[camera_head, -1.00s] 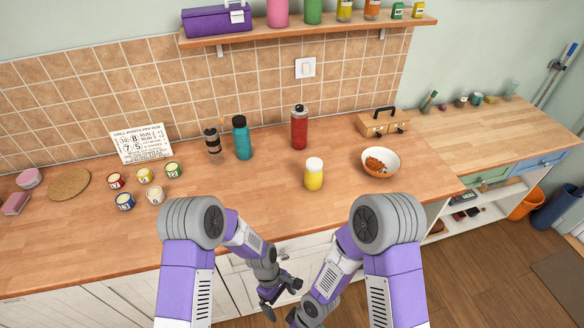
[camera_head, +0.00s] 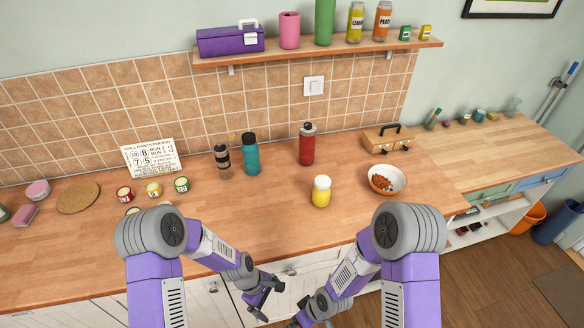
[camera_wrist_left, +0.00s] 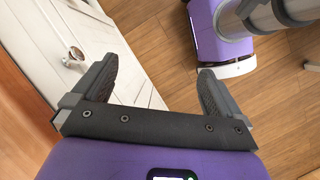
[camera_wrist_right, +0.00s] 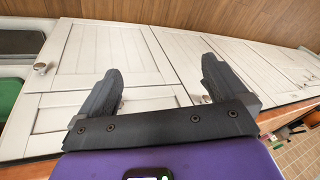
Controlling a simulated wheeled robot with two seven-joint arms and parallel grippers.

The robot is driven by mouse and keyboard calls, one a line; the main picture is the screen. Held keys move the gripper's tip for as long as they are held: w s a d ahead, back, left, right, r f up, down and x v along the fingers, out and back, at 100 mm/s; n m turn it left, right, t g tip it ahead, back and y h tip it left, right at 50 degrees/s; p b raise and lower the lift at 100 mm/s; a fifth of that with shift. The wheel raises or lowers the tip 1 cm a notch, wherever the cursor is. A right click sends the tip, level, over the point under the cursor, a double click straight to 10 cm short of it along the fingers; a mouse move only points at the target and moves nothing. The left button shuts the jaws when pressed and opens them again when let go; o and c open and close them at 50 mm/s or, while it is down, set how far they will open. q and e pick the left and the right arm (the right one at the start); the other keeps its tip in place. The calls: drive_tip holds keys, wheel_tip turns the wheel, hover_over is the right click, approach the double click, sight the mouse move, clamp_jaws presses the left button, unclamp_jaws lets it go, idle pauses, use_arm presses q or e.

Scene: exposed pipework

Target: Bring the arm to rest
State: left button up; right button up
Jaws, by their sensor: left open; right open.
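My left gripper (camera_head: 270,301) hangs low in front of the white cabinet fronts in the head view, below the counter edge. In the left wrist view its two fingers (camera_wrist_left: 160,70) are spread apart with nothing between them; a cabinet door and the wooden floor lie beyond. My right gripper shows in the right wrist view (camera_wrist_right: 161,68), with its fingers apart and empty, facing white cabinet doors. In the head view the right gripper is mostly cut off at the bottom edge. Both arms are bent and hang down in front of the counter.
The wooden counter (camera_head: 250,215) holds a yellow-bodied jar (camera_head: 321,192), a red bottle (camera_head: 306,147), a teal bottle (camera_head: 251,156), a bowl (camera_head: 398,181) and several small tins. White cabinet doors (camera_wrist_right: 105,50) stand close to the grippers. A cabinet knob (camera_wrist_left: 75,54) is near the left gripper.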

use_arm(q)
drive_tip(key=s+a+f+m+t+b, duration=0.1)
drive_tip(key=s+a+f+m+b, duration=0.1)
drive_tip(key=s+f+m+b, duration=0.6)
wheel_tip(320, 180, down, 4)
drive_tip(key=shift+s+a+r+m+t, duration=0.3)
drive_tip(key=shift+s+m+t, duration=0.1)
drive_tip(key=shift+s+m, duration=0.65)
use_arm(e)
drive_tip(key=s+d+f+m, duration=0.4)
drive_tip(key=d+f+m, duration=0.3)
drive_tip(key=f+m, duration=0.3)
wheel_tip(320, 180, down, 2)
drive_tip(key=shift+d+f, duration=0.15)
drive_tip(key=shift+d, duration=0.05)
drive_tip(key=shift+c, duration=0.3)
